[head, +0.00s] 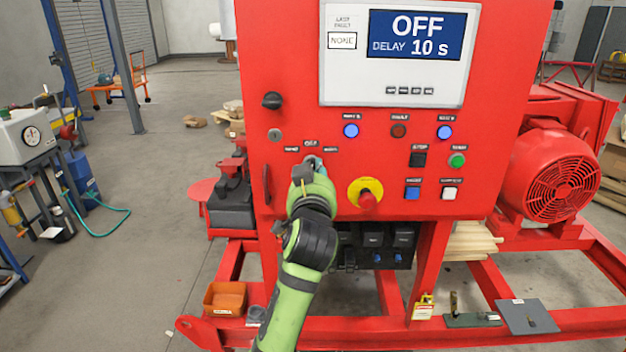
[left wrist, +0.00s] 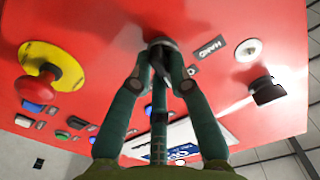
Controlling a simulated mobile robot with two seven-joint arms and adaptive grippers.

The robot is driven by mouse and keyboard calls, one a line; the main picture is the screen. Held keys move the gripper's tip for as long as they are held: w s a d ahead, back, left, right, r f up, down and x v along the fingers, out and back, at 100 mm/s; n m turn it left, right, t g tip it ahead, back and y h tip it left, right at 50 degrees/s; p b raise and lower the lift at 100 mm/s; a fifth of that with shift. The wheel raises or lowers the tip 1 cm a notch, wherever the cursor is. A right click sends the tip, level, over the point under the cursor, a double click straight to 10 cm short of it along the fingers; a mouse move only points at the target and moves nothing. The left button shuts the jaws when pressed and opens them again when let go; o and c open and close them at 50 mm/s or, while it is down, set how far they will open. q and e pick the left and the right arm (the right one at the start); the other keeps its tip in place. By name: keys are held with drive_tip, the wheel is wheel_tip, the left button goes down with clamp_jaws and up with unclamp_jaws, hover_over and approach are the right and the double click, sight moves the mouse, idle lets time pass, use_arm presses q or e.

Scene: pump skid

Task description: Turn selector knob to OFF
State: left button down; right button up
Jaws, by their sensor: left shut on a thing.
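The red panel (head: 290,60) has a selector knob (left wrist: 160,44) under three small labels; the middle one (head: 310,143) appears to read OFF. My left gripper (head: 313,168) reaches up to it and covers most of it in the head view. In the left wrist view the fingertips of my left gripper (left wrist: 159,66) are closed around the dark knob from both sides. Which way the knob points cannot be told. The display (head: 415,35) reads OFF, DELAY 10 s. My right gripper is not in view.
A red emergency button on a yellow ring (head: 366,195) sits close to the right of my gripper. A black rotary switch (head: 272,101) and a key switch (head: 275,135) are up and left. Several push buttons, including a green one (head: 457,161), are further right.

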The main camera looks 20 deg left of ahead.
use_arm(q)
drive_tip(key=shift+r+n+b, duration=0.1)
drive_tip(key=shift+n+b, duration=0.3)
drive_tip(key=shift+n, duration=0.7)
drive_tip(key=c, duration=1.2)
unclamp_jaws()
drive_tip(key=shift+o, duration=0.2)
wheel_tip(320, 180, up, 10)
